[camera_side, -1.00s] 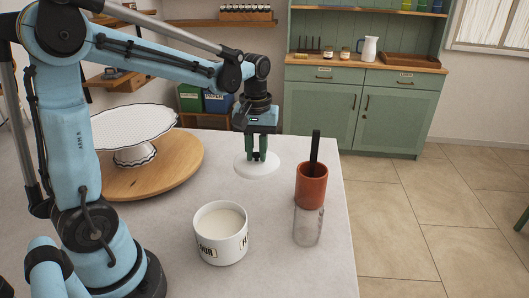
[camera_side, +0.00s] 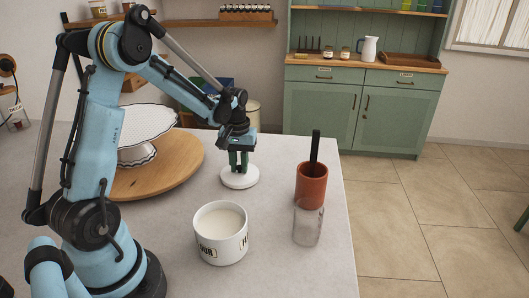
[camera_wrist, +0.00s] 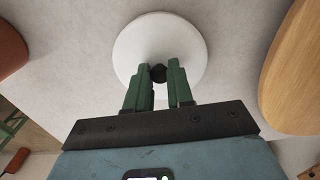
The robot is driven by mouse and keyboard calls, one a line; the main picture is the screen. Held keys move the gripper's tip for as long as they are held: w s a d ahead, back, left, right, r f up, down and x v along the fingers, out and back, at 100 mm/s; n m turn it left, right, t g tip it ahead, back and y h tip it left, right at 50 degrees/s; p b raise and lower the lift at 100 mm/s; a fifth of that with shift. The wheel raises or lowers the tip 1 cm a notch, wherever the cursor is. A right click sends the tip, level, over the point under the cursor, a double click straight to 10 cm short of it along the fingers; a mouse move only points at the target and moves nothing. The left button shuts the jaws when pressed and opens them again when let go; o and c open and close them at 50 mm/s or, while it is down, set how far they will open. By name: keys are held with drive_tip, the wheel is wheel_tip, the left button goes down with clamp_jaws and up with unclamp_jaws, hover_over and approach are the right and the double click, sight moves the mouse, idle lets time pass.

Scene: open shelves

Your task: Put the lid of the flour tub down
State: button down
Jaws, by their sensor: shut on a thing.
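The lid (camera_side: 240,179) is a round white disc with a small dark knob, on or just above the pale worktop behind the flour tub; I cannot tell whether it touches. My gripper (camera_side: 240,163) points down over it, shut on its knob. In the wrist view the green fingers of my gripper (camera_wrist: 158,75) close on the dark knob at the middle of the lid (camera_wrist: 160,35). The flour tub (camera_side: 221,248) is white with black lettering. It stands open at the front, filled with pale flour.
A round wooden board (camera_side: 180,178) with a white cake stand (camera_side: 146,126) is left of the lid. A terracotta pot (camera_side: 311,186) with a dark upright stick and a glass jar (camera_side: 307,224) stand to the right, near the worktop's right edge. Worktop between lid and tub is bare.

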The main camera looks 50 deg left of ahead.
sight(240, 166)
drive_tip(key=shift+f, duration=0.15)
drive_tip(key=c, duration=1)
unclamp_jaws()
drive_tip(key=shift+f, duration=0.1)
wheel_tip(240, 166, up, 12)
drive_tip(key=s+d+m+t, duration=0.3)
drive_tip(key=s+d+m, duration=0.1)
drive_tip(key=d, duration=0.5)
drive_tip(key=s+d+m+t, duration=0.4)
drive_tip(key=d+m, duration=0.1)
drive_tip(key=d, duration=0.3)
drive_tip(key=shift+s+d, duration=0.3)
drive_tip(key=shift+d, duration=0.05)
